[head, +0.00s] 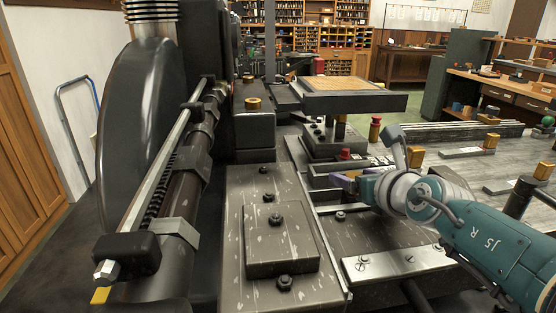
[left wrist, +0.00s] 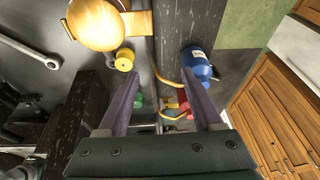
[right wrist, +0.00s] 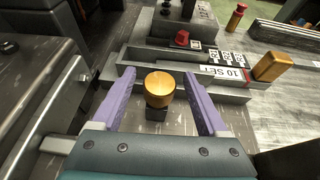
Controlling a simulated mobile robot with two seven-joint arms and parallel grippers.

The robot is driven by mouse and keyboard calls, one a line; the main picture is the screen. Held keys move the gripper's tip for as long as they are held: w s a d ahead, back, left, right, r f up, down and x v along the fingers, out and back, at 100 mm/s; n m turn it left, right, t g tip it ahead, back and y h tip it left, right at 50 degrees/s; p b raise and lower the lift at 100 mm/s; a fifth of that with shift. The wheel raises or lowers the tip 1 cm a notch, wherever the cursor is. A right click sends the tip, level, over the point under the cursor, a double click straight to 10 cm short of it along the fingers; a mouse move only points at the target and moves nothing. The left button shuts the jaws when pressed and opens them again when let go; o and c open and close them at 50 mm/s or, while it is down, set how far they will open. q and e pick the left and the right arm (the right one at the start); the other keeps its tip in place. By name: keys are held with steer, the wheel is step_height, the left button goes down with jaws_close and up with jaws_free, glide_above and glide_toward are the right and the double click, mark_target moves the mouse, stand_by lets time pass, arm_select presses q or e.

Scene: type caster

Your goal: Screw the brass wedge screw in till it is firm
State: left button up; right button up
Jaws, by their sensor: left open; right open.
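A brass knob-headed screw (right wrist: 160,87) on a dark square block stands upright between the purple fingers of my right gripper (right wrist: 160,92) in the right wrist view. The fingers are open, with a gap on each side of the brass head. In the head view my right gripper (head: 347,183) is low over the machine bed, right of centre, and largely hides the screw. My left gripper (left wrist: 160,100) is open and empty in the left wrist view; it is outside the head view. How far the screw is in cannot be told.
A red knob (right wrist: 182,38) and a "10 SET" label (right wrist: 228,73) lie beyond the screw. A blue bottle (left wrist: 198,64) shows below my left arm.

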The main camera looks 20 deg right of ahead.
steer(key=shift+s+r+p, duration=0.3)
steer(key=shift+s+p, duration=0.05)
steer(key=shift+p, duration=0.1)
steer(key=p+v, duration=0.4)
steer(key=v, duration=0.4)
steer(key=shift+s, duration=0.1)
steer(key=shift+s+a+r, duration=0.1)
steer(key=shift+s, duration=0.35)
